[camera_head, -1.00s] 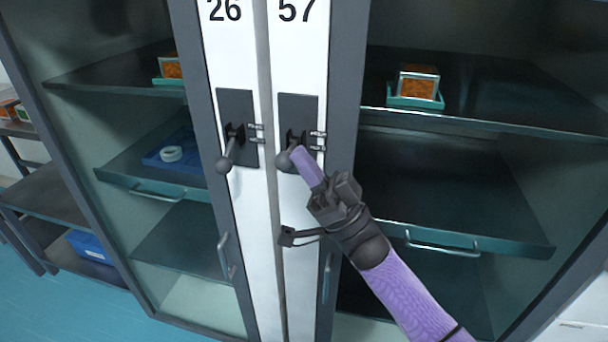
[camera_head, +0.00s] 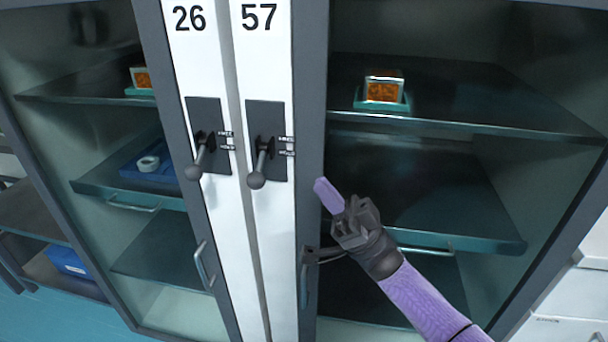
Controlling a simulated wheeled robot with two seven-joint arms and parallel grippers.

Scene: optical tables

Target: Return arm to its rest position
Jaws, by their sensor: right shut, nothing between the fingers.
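My right gripper (camera_head: 329,194) shows in the head view, on a purple arm coming in from the lower right. Its fingers are shut with nothing between them. It is in front of the right cabinet's frame, to the right of the lever handle (camera_head: 259,167) under the number 57 and apart from it. The lever hangs downward on its black plate. A second lever handle (camera_head: 200,158) hangs under the number 26 on the left door. My left gripper is not in view.
Two glass-fronted cabinets stand side by side. The right one has a shelf (camera_head: 460,122) with an orange box (camera_head: 383,90) in a teal tray. The left one holds a blue tray with a white ring (camera_head: 149,163). Vertical door handles (camera_head: 204,265) sit lower down. White drawers (camera_head: 570,300) stand at right.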

